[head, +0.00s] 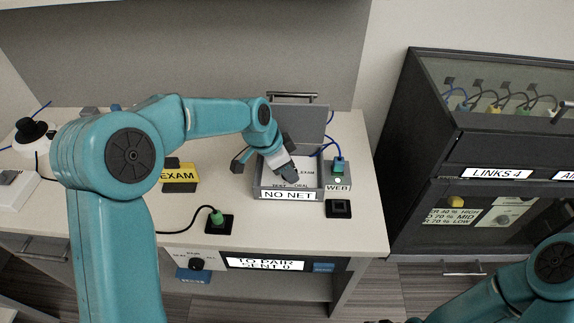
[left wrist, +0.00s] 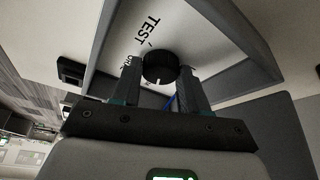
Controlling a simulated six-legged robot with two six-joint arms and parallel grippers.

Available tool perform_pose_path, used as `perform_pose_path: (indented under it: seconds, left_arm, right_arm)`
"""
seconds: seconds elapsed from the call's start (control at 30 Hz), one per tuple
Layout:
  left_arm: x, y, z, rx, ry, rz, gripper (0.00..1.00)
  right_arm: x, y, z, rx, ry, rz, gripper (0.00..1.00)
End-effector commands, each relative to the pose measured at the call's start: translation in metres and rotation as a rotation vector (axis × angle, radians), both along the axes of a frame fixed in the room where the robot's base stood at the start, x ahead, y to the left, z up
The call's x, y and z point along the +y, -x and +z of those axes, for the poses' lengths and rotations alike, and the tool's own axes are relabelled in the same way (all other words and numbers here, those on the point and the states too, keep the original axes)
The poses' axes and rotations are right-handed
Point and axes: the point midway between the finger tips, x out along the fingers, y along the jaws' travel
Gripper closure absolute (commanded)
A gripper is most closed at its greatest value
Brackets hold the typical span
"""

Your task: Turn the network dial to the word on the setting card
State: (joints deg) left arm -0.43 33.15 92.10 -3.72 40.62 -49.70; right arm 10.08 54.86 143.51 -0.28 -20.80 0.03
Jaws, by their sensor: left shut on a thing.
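The setting card (head: 179,175), yellow with the word EXAM, stands on the white counter left of the grey box. The grey box (head: 258,193) has an open lid and a front sign reading NO NET. My left gripper (head: 287,172) reaches down into it and hides the dial in the head view. In the left wrist view the black round network dial (left wrist: 159,66) sits between the two fingers, which are shut on it. A small white mark shows on its near edge. TEST is printed beside it; another word is partly hidden by a finger. My right gripper is out of view.
A green plug labelled WEB (head: 338,167) stands right of the box. A green plug on a black cable (head: 218,218) sits in front. A sign reads TO PAIR SENT 0 (head: 265,264). A dark cabinet (head: 480,150) stands at the right. My right arm shows at lower right.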

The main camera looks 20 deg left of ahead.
Motion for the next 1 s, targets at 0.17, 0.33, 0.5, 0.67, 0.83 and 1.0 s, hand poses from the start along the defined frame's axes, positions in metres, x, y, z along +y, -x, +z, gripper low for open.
perform_pose_path:
  seconds: [0.17, 0.33, 0.5, 0.67, 0.83, 1.0]
  left_arm:
    - [-0.0003, -0.0012, 0.0003, -0.003, 0.001, -0.046, 0.87]
    - [-0.0002, -0.0011, 0.0002, -0.003, 0.0, -0.065, 0.87]
    - [-0.0003, -0.0011, 0.0001, -0.003, 0.0, -0.067, 0.87]
    - [-0.0005, -0.0009, 0.0001, -0.003, 0.0, -0.066, 0.87]
    - [-0.0004, -0.0007, 0.0, -0.002, 0.0, -0.066, 0.32]
    - [-0.0002, -0.0005, 0.0, -0.001, 0.0, -0.067, 0.32]
  right_arm:
    - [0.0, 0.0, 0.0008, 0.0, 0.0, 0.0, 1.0]
    - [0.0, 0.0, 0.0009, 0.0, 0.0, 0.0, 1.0]
    - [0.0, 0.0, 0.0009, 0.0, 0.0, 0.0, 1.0]
    - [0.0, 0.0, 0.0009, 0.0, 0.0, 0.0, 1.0]
    - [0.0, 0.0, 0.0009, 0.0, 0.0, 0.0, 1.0]
    - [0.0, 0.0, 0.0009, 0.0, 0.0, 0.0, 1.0]
